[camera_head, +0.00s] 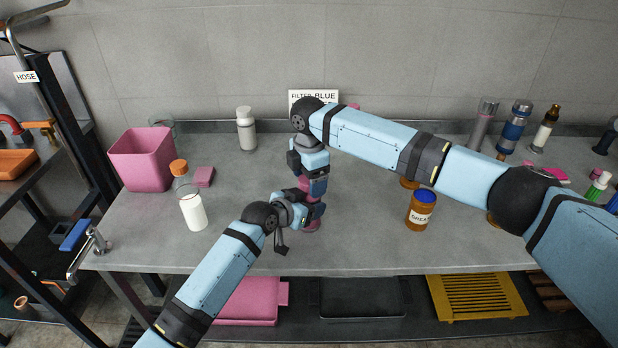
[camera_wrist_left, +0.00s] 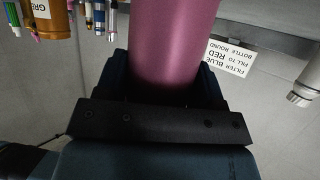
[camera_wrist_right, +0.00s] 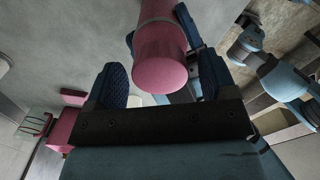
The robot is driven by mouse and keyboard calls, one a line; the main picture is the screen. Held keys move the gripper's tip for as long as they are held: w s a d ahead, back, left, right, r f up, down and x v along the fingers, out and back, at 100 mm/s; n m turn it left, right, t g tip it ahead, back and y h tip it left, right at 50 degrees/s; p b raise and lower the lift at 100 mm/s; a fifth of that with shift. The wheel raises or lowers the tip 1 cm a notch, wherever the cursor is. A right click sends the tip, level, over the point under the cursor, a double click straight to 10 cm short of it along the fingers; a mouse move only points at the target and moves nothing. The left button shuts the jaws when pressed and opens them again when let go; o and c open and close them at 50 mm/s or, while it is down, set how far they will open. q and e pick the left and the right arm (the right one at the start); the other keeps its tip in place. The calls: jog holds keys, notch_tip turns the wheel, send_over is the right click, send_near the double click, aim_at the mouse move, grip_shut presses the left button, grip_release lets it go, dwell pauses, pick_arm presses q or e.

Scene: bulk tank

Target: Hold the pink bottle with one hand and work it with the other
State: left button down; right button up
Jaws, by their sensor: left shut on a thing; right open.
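The pink bottle (camera_head: 311,227) stands upright on the grey worktop near the front middle, mostly hidden behind my grippers. My left gripper (camera_head: 306,207) is shut on the lower part of it. In the left wrist view the pink body (camera_wrist_left: 172,40) fills the space between the fingers. My right gripper (camera_head: 313,182) points down over the bottle's top from above. In the right wrist view it is open (camera_wrist_right: 160,85), with the bottle's pink round top (camera_wrist_right: 160,72) between the spread fingers. A gap shows on the left finger's side; contact on the right side is unclear.
A brown jar with blue lid (camera_head: 420,212) stands right, under my right arm. A white bottle (camera_head: 246,130) and a sign (camera_head: 300,97) are behind. The front-right worktop is clear.

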jog(key=shift+r, duration=2.25)
jog(key=shift+c, duration=0.2)
jog(key=shift+r, duration=0.15)
jog(key=shift+c, duration=0.2)
notch_tip(320, 180, up, 3)
jog(key=n, duration=0.3)
jog(key=shift+r, duration=0.1)
jog(key=shift+f, duration=4.05)
jog(key=shift+c, duration=0.4)
